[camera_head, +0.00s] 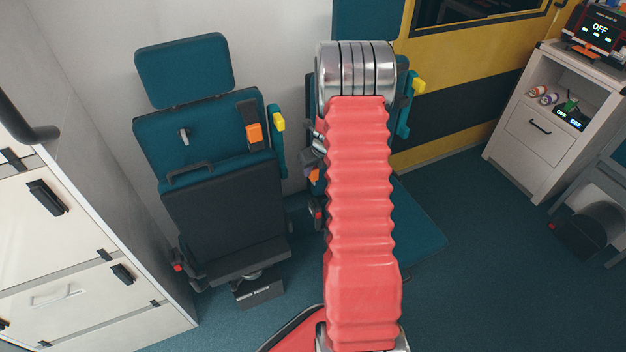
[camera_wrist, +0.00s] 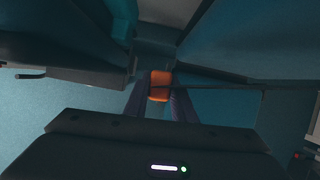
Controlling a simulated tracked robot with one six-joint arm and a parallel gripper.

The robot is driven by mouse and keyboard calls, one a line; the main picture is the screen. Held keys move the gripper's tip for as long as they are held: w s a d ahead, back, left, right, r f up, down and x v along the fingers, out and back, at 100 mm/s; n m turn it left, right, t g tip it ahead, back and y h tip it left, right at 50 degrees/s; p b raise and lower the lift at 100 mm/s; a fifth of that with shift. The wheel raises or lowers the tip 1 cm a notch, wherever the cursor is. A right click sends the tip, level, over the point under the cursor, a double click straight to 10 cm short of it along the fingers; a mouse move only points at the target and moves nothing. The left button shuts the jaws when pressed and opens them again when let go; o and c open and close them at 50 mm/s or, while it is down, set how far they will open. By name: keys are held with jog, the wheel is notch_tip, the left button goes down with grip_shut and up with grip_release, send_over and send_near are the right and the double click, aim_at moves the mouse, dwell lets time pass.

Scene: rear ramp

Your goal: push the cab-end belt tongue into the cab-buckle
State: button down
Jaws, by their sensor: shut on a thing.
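An orange block, which looks like the grip of the belt tongue (camera_wrist: 159,79), sits between the two dark fingers of my gripper (camera_wrist: 158,104) in the wrist view. My gripper is shut on it, and a thin dark strap runs from it to the right. In the head view an orange piece (camera_head: 314,176) shows beside the left edge of my red arm, at the right seat. My arm hides most of my gripper there. A small dark part with a red top, possibly the cab-buckle (camera_head: 318,214), shows low beside that seat. I cannot tell how far the tongue is from it.
A folded teal seat (camera_head: 225,205) stands at left, with another orange piece (camera_head: 254,133) on its strap. The right seat (camera_head: 418,228) is partly behind my arm. White cabinets (camera_head: 75,265) stand at far left, a white unit (camera_head: 530,135) at right.

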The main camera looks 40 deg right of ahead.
aim_at(316, 176)
jog(key=shift+m, duration=0.3)
jog(key=f, duration=0.4)
jog(key=shift+s+d+f, duration=0.1)
jog(key=shift+s+f, duration=0.05)
jog(key=shift+s, duration=0.2)
jog(key=shift+s, duration=0.1)
jog(key=shift+f, duration=2.9)
jog(key=shift+f, duration=1.65)
jog(key=shift+r, duration=0.25)
notch_tip(316, 176, up, 3)
jog(key=shift+f, duration=0.15)
dwell(0.3)
